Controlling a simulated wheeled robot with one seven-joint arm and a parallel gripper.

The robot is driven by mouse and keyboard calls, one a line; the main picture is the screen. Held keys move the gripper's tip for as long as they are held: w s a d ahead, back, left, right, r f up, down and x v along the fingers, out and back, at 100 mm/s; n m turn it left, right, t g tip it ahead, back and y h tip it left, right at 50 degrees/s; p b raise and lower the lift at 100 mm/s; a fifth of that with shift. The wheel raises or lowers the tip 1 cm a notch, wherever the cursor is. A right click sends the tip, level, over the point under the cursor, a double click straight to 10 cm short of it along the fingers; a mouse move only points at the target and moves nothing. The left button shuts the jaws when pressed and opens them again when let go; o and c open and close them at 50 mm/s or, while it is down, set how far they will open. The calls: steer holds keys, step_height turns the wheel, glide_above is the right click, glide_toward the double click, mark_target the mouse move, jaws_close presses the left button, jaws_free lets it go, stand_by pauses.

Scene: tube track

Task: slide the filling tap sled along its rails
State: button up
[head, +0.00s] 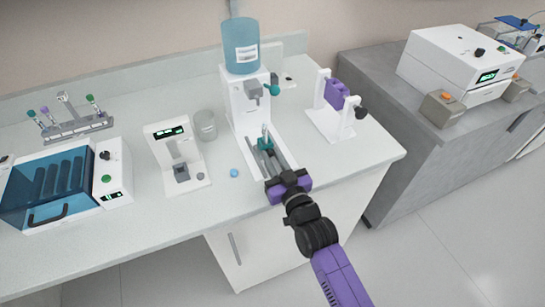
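The filling station (240,105) is a white column with a blue water tank on top. A grey tap with a teal knob (273,89) sticks out of its front. Low on its base, a small teal sled (265,143) with an upright part sits between grey rails (251,152) that run toward the counter's front edge. My gripper (283,175), dark with purple sides, is at the near end of the rails, in front of the sled. Its fingers are too small and too merged with the rails to tell their opening or any contact with the sled.
A white stand with a purple block (336,94) and black knob is close on the right. On the left are a glass beaker (205,125), a white scale-like device (176,152), a blue cap (234,173), a tube rack (75,126) and a blue-lidded machine (65,185).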

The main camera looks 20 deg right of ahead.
steer(key=o, duration=0.4)
steer(key=shift+o, duration=0.2)
steer(key=s+b, duration=0.1)
steer(key=s, duration=0.5)
steer(key=shift+s+f, duration=0.1)
steer(key=shift+s, duration=0.8)
